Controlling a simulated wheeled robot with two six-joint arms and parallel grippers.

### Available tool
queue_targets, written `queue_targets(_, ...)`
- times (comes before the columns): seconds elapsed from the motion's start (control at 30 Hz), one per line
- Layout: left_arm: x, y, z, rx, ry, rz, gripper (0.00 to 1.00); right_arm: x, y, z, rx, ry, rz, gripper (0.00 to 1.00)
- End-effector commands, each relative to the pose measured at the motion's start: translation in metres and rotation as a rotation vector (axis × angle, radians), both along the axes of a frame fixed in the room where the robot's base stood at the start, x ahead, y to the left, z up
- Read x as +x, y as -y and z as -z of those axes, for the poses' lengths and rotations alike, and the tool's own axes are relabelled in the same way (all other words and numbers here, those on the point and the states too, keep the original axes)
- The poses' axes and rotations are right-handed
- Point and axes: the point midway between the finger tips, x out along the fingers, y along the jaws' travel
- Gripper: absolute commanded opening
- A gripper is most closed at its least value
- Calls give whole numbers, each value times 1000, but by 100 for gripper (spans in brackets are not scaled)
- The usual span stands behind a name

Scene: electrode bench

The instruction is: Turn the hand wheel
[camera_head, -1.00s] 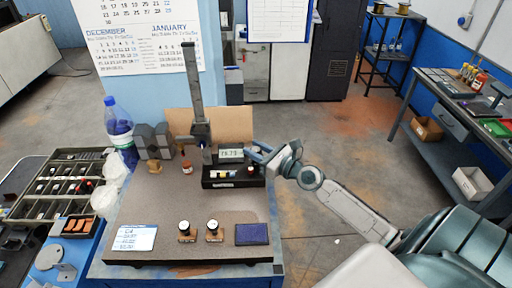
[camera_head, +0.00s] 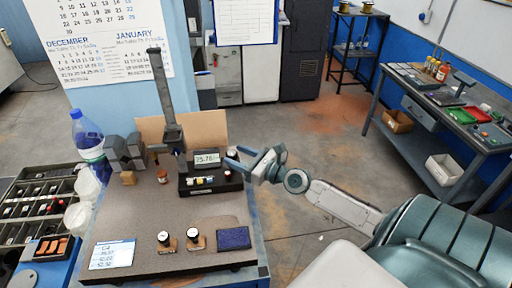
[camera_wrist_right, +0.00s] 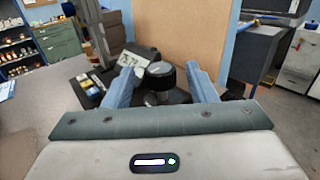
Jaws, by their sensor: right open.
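The hand wheel is a dark round knob (camera_wrist_right: 160,76) on a short post, at the right end of a black instrument (camera_head: 208,186) with a digital display (camera_head: 207,159). In the head view the knob (camera_head: 228,175) shows small, just below my fingertips. My right gripper (camera_head: 236,157) reaches in from the right and is open. In the right wrist view my two blue fingers (camera_wrist_right: 160,86) stand on either side of the knob, with gaps showing on both sides. My left gripper is not in view.
A grey upright column (camera_head: 164,95) stands beside the instrument, with a brown board (camera_head: 200,128) behind. Two small round-topped pieces (camera_head: 178,240), a dark blue pad (camera_head: 233,238) and a white card (camera_head: 112,254) lie on the bench front. A water bottle (camera_head: 88,135) stands left.

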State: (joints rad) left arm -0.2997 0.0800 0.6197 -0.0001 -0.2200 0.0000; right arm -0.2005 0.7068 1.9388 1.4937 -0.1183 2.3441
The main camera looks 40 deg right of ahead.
Motion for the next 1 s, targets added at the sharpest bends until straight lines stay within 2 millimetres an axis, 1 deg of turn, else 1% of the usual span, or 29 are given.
queue_targets(0.03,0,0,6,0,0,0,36,-8,3,4,-7,-3,-2,52)
queue_targets(0.2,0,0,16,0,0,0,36,-29,9,4,-5,-3,-3,52)
queue_targets(0.5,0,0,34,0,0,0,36,-53,17,4,-6,-4,-3,52)
queue_targets(0.73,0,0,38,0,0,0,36,-67,24,3,-9,-4,4,52)
queue_targets(1.0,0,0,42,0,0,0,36,-75,25,1,-2,-2,0,52)
